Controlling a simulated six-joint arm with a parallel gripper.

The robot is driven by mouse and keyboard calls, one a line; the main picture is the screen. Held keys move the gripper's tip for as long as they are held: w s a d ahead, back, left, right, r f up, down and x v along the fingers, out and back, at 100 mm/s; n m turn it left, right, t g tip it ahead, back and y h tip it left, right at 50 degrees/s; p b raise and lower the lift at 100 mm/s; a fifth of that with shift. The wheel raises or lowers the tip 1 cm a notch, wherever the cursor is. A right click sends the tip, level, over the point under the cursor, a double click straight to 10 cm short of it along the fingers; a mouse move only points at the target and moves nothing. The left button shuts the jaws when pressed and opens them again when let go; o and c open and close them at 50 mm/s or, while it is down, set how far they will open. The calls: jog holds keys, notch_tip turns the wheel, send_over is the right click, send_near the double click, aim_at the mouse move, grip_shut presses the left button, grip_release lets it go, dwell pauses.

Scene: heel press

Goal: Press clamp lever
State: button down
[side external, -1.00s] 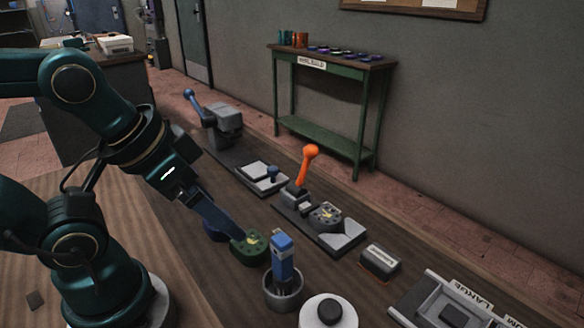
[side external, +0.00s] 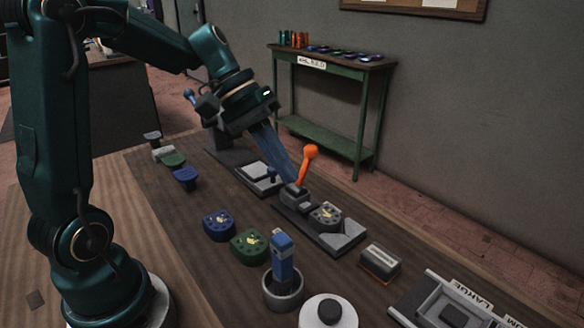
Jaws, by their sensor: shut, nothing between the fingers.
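The clamp lever is orange with a round knob (side external: 309,153) and stands up, slightly tilted, from its grey base block (side external: 295,197). The base sits on a dark fixture plate (side external: 325,238) that also carries a grey round part with holes (side external: 326,215). My gripper (side external: 290,178) is shut with nothing in it. Its blue fingers point down to the right, and their tips are just left of the lever, close to the base block. I cannot tell whether the tips touch the lever.
A blue round part (side external: 219,226) and a green one (side external: 249,246) lie on the bench. A grey cup (side external: 283,290) holds an upright blue tool. A grey block (side external: 380,262) lies to the right. A plate with a small knob (side external: 258,179) lies behind the fingers.

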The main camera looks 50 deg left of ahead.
aim_at(309, 159)
jog(key=w+a+f+n+t+h, duration=0.1)
jog(key=w+a+f+n+t, duration=0.1)
jog(key=a, duration=0.4)
jog(key=w+a+f+n+t+h, duration=0.1)
jog(key=w+a+f+n+t, duration=0.1)
jog(key=a, duration=0.4)
jog(key=w+a+f+n+t+h, duration=0.1)
jog(key=w+a+f+n+t, duration=0.2)
jog(key=w+a, duration=0.2)
jog(key=shift+w+a+t+h, duration=0.3)
jog(key=shift+w+a, duration=0.05)
jog(key=shift+a, duration=0.25)
jog(key=shift+r, duration=0.1)
jog(key=x, duration=1)
jog(key=shift+d, duration=0.2)
jog(key=shift+s+r, duration=0.15)
jog(key=shift+s, duration=0.05)
jog(key=shift+s+d+r, duration=0.15)
jog(key=shift+s+r, duration=0.2)
jog(key=shift+s, duration=0.45)
jog(key=shift+s+d+r, duration=0.15)
jog(key=shift+s+r, duration=0.2)
jog(key=shift+s, duration=0.4)
